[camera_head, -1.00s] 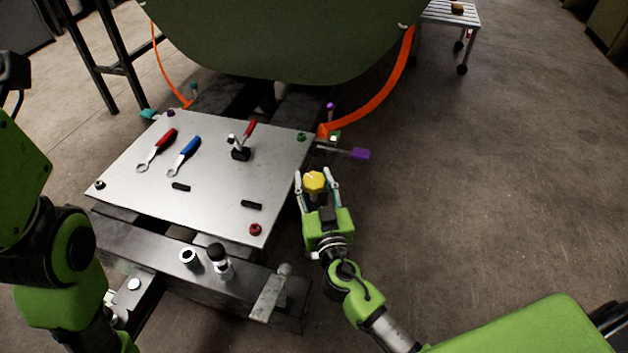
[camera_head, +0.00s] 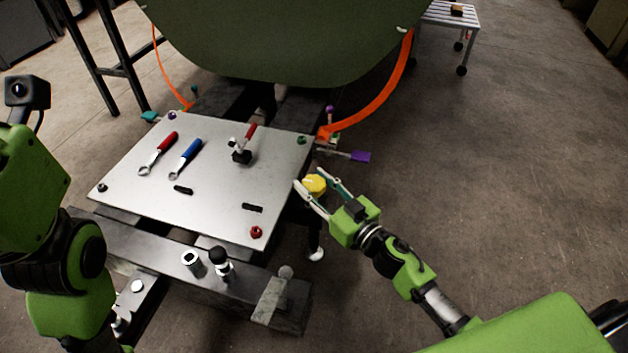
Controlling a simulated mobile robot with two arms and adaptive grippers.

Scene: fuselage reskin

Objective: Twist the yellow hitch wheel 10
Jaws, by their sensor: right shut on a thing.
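The yellow hitch wheel (camera_head: 314,184) sits just off the right edge of the metal plate. My right gripper (camera_head: 314,187) comes in from the lower right, with one finger on each side of the wheel, and is shut on it. Part of the wheel is hidden by the fingers. My left arm shows at the left edge, but its gripper is out of the picture.
The metal plate (camera_head: 215,205) carries a red-handled wrench (camera_head: 160,152), a blue-handled wrench (camera_head: 186,157) and a red-handled toggle clamp (camera_head: 243,148). A purple-ended lever (camera_head: 361,156) sticks out beyond the wheel. A dark green panel (camera_head: 275,40) hangs above.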

